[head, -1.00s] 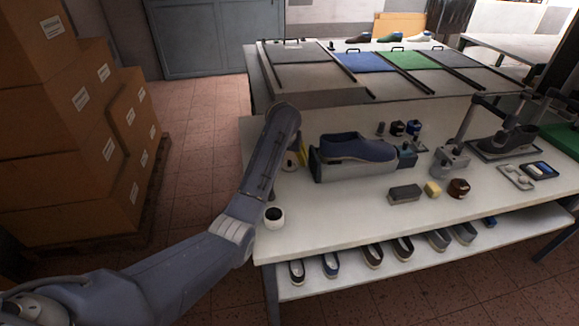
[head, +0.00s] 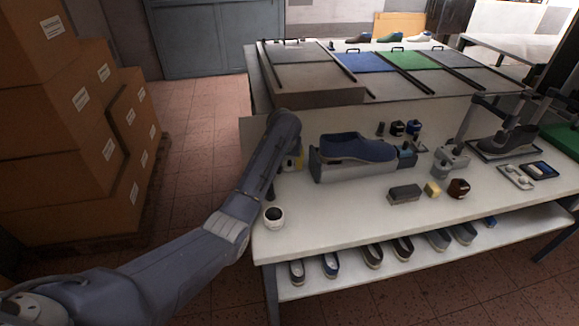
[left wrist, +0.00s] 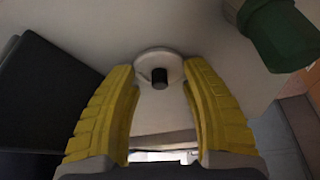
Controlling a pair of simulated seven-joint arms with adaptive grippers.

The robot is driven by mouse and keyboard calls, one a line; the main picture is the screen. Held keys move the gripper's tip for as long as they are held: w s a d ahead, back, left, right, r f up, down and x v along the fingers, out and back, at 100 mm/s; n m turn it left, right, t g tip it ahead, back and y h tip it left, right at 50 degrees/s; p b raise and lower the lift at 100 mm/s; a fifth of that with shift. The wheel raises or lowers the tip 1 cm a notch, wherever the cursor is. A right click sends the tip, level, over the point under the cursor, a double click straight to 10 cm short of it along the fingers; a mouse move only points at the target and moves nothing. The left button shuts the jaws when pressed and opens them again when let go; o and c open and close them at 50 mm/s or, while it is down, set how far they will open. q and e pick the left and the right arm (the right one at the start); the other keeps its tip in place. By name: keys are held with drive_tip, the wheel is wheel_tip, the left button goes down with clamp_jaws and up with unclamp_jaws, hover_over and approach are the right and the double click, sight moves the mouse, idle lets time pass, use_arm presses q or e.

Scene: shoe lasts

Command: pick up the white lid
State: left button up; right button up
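The white lid (left wrist: 145,65) is a round white disc with a short black knob, seen in the left wrist view lying on the pale tabletop. My left gripper (left wrist: 159,68) has yellow fingers that are spread apart, with the lid and its knob in the gap near the fingertips. No contact between the fingers and the lid is clear. My right gripper is not in view.
A white open jar (head: 274,217) stands near the table's left edge. A blue shoe (head: 357,147) on a grey stand (head: 345,171) is right of my left gripper. A dark green rounded object (left wrist: 280,32) is close by in the left wrist view.

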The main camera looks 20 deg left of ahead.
use_arm(q)
drive_tip(key=shift+c, duration=0.8)
drive_tip(key=shift+r, duration=0.1)
